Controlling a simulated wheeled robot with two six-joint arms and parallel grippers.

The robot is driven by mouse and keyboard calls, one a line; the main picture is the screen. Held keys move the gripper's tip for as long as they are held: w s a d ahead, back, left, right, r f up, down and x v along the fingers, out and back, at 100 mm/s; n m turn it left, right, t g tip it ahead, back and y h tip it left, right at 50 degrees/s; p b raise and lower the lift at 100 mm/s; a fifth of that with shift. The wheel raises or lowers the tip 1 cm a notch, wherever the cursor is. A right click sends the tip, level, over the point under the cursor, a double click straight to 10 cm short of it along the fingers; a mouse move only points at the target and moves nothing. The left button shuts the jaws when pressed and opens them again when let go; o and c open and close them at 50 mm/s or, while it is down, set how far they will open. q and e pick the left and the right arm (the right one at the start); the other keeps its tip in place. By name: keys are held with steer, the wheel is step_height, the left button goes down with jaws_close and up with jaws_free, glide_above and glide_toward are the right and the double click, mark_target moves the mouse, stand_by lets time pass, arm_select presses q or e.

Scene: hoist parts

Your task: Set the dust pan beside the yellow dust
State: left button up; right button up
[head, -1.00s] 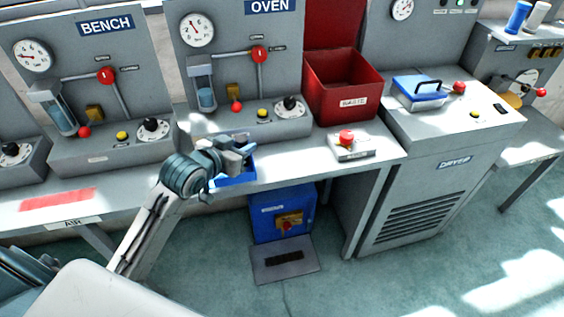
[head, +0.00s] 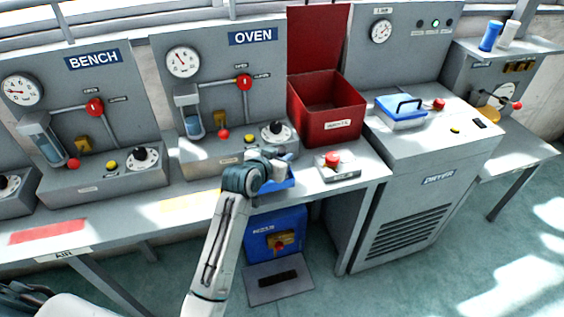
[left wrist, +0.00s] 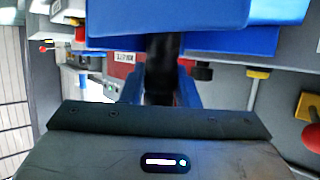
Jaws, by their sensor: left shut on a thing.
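The blue dust pan (head: 284,182) is held by my left gripper (head: 281,162) at the bench's front edge, below the oven panel. In the left wrist view, the blue pan (left wrist: 200,14) fills the top, with the gripper fingers (left wrist: 163,75) shut on its dark handle. A pale yellow patch (head: 188,202), apparently the yellow dust, lies flat on the bench to the left of the pan, partly washed by sunlight. I cannot tell whether the pan touches the bench. My right gripper is not in view.
A red patch (head: 48,231) lies farther left on the bench. A grey box with a red button (head: 333,160) and the red waste bin (head: 330,106) stand to the right of the pan. The oven controls (head: 235,150) stand behind. A blue cabinet (head: 262,238) sits below.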

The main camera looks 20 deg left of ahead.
mark_target(270, 186)
arm_select(q)
steer(key=shift+w+d, duration=0.15)
steer(key=shift+w, duration=0.05)
steer(key=shift+f+p, duration=0.4)
steer(key=shift+f, duration=1.35)
steer(key=o, duration=1)
steer(key=shift+f, duration=0.1)
steer(key=shift+o, duration=0.2)
steer(key=b+v, duration=0.1)
steer(key=v, duration=1.1)
